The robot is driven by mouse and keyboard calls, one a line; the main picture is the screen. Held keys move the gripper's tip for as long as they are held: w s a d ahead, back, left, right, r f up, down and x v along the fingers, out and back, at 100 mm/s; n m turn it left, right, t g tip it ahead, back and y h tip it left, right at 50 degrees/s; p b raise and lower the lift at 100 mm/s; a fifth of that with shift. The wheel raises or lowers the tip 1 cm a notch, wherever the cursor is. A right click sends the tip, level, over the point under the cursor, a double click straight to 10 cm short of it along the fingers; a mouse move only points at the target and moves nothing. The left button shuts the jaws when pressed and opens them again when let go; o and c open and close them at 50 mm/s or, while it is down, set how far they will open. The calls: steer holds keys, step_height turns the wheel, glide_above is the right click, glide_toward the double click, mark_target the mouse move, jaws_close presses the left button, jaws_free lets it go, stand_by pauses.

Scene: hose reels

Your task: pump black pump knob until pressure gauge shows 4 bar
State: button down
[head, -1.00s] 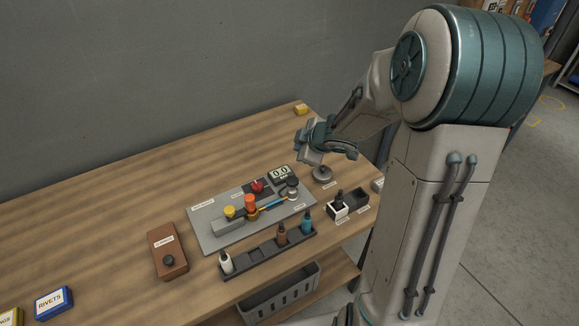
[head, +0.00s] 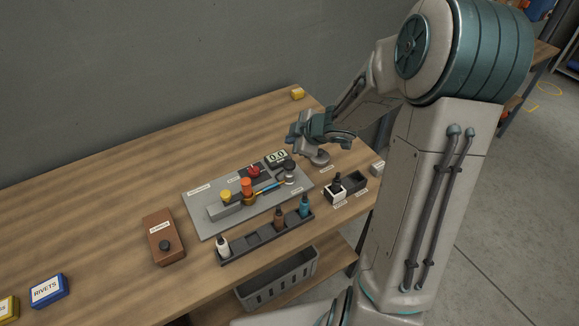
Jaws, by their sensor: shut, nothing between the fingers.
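A grey panel (head: 197,194) lies on the workbench. A pressure gauge (head: 277,156) on it has a digital display that appears to read 0.0. A round black knob (head: 287,165) sits just below the gauge; its label is too small to read. My gripper (head: 294,146) is shut and empty. It hangs near the gauge and black knob, up and slightly right of them in the picture, apparently not touching either. My wrist hides part of the bench behind.
The panel also carries a red knob (head: 254,171), an orange knob (head: 246,184) and a yellow knob (head: 226,196). A rack (head: 251,254) with bottles stands in front. A grey disc (head: 320,158) and a two-part black-and-white holder (head: 336,191) are right. The bench's left side is mostly clear.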

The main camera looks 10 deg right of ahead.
steer(key=b, duration=0.5)
glide_above(290, 163)
steer(key=f, duration=0.3)
steer(key=s+f, duration=0.1)
steer(key=f, duration=0.1)
steer(key=shift+d+f, duration=0.25)
steer(key=shift+w+f, duration=0.1)
steer(key=shift+f, duration=0.35)
steer(key=shift+f, duration=0.1)
stand_by(0.8)
steer(key=shift+f+b, duration=0.3)
steer(key=shift+b, duration=0.05)
steer(key=shift+f+b, duration=1)
steer(key=shift+f, duration=0.3)
stand_by(1.0)
stand_by(0.3)
steer(key=shift+r+p, duration=1.7)
steer(key=shift+p, duration=0.3)
steer(key=shift+r, duration=0.1)
